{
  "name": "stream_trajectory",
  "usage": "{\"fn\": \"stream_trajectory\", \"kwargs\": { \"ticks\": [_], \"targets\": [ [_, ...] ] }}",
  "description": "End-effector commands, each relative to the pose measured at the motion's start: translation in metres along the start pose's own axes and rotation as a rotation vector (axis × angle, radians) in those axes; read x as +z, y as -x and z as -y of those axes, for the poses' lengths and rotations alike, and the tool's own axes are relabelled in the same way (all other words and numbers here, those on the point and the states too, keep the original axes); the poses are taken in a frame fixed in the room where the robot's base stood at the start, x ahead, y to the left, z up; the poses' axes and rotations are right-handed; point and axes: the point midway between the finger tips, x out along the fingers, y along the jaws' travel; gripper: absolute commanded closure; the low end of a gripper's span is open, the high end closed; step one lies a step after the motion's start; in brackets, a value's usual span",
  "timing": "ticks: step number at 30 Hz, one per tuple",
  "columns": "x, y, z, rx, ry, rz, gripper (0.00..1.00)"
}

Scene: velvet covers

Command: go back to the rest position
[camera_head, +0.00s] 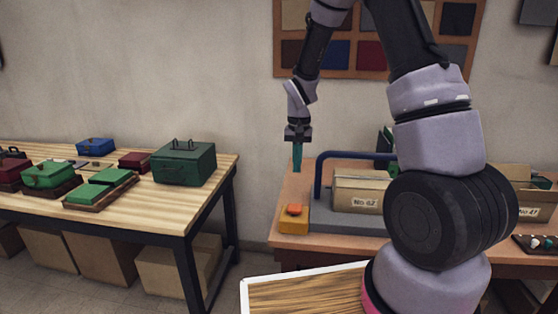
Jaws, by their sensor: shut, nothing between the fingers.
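My gripper (297,161) hangs at the end of my arm near the middle of the head view, pointing down. Its teal fingers are together with nothing between them. It appears in front of the left end of the right-hand table (284,258), above and to the left of a blue curved bar (318,178). My arm arches up from the lower right and hides part of the right-hand table.
A light wooden table (215,180) at left holds a large green box (184,163) and several smaller boxes. The right-hand table bears a box marked No 62 (358,193) and a yellow block (294,219). Cardboard boxes (172,268) sit under the left table.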

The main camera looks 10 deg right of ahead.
Motion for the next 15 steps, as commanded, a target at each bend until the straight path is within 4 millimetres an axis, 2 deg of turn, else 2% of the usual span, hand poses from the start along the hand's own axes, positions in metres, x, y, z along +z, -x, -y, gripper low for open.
{"fn": "stream_trajectory", "kwargs": {
  "ticks": [5, 7, 9, 15],
  "targets": [
    [0.008, 0.065, -0.013, -0.058, -0.017, -0.066, 1.00],
    [0.017, 0.097, -0.021, -0.088, -0.024, -0.100, 1.00],
    [0.028, 0.127, -0.031, -0.118, -0.031, -0.135, 1.00],
    [0.070, 0.199, -0.059, -0.198, -0.044, -0.235, 1.00]
  ]
}}
